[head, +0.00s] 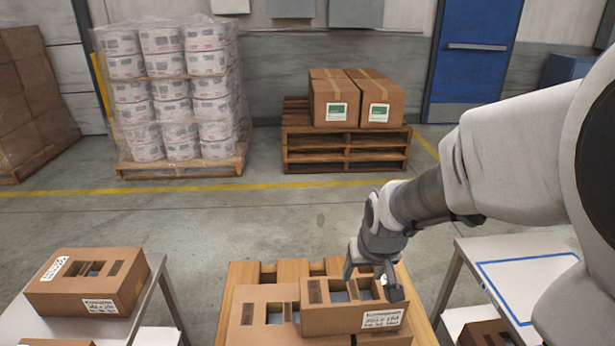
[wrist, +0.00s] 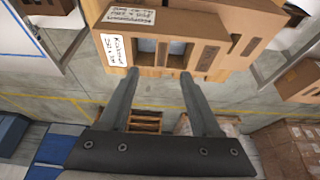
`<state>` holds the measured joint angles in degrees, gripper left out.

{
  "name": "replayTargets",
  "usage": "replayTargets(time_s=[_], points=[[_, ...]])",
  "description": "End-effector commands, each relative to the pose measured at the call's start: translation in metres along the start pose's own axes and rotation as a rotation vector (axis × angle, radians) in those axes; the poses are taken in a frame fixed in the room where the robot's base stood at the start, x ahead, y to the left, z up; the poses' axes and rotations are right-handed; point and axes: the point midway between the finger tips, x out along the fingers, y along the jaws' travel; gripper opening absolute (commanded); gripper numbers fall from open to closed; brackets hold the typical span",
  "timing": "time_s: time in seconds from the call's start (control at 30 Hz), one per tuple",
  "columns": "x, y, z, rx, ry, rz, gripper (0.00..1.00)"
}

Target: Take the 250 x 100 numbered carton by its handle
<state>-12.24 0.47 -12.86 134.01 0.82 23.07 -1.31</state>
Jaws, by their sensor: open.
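A brown carton (head: 352,317) with cut-out openings in its top and a white label on its front sits on the wooden pallet (head: 240,275), on or against other cartons. Its printed size is too small to read surely. In the wrist view this carton (wrist: 223,25) shows two labels and openings with a narrow strip between them as a handle. My gripper (head: 371,281) is open above its top; in the wrist view the fingertips (wrist: 160,73) are apart at the openings' edge, with nothing between them. Whether they touch the carton cannot be told.
A similar labelled carton (head: 85,281) stands on the left table (head: 150,290). Another carton (head: 262,312) lies beside mine on the pallet. A white table with a blue outline (head: 525,275) is at right. Wrapped pails (head: 170,90) and two boxes (head: 355,100) stand on pallets behind; floor between is clear.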

Motion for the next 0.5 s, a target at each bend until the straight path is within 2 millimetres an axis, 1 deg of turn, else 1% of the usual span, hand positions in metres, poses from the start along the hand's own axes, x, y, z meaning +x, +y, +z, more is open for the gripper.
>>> replayTargets(time_s=[0.03, 0.2, 0.3, 0.5], points=[[0.015, 0.0, 0.002, 0.001, -0.004, 0.001, 0.65], [0.048, 0.0, 0.002, 0.001, -0.003, 0.001, 0.65], [0.06, 0.0, 0.001, 0.001, -0.001, 0.0, 0.65], [0.072, 0.0, 0.001, 0.0, -0.001, 0.0, 0.65]])
